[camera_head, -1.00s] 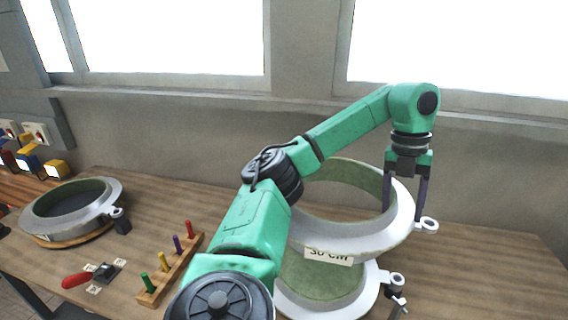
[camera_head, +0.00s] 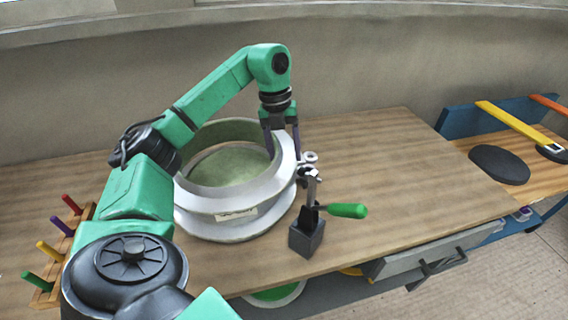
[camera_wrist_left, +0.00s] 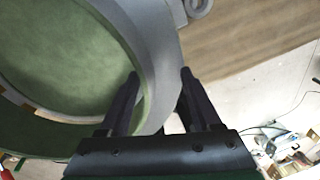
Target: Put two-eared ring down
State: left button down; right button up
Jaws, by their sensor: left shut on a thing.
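The two-eared ring (camera_head: 262,191) is a pale grey flanged ring with a green inner wall. It lies level directly over a similar lower mould (camera_head: 232,234), close to it; I cannot tell whether they touch. My left gripper (camera_head: 283,152) is shut on the ring's right wall, one finger inside and one outside. The ring (camera_wrist_left: 160,62) also shows between the fingers of the left gripper (camera_wrist_left: 160,74) in the left wrist view, with a round ear at the top. The ring's far left side is partly hidden by my arm. My right gripper is not in view.
A toggle clamp with a green handle (camera_head: 346,210) stands right of the moulds. A peg rack (camera_head: 52,262) with coloured pegs is at the left. The table (camera_head: 390,165) is clear to the right. A second bench (camera_head: 535,178) with dark discs stands further right.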

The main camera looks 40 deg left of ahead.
aim_at(283, 157)
pick_arm(q)
notch_tip(283, 157, down, 3)
jog(key=shift+s+f, duration=0.1)
jog(key=shift+f, duration=0.1)
jog(key=shift+c, duration=0.4)
grip_release()
jog(key=shift+r, duration=0.1)
jog(key=shift+r, duration=0.35)
jog(key=r, duration=0.3)
jog(key=a+r, duration=0.1)
jog(key=r, duration=0.1)
jog(key=shift+r, duration=0.35)
jog(key=r+p, duration=0.2)
jog(key=r, duration=0.1)
jog(key=a+r+p, duration=0.1)
jog(key=r, duration=0.1)
jog(key=shift+s+r, duration=0.1)
jog(key=shift+r, duration=0.1)
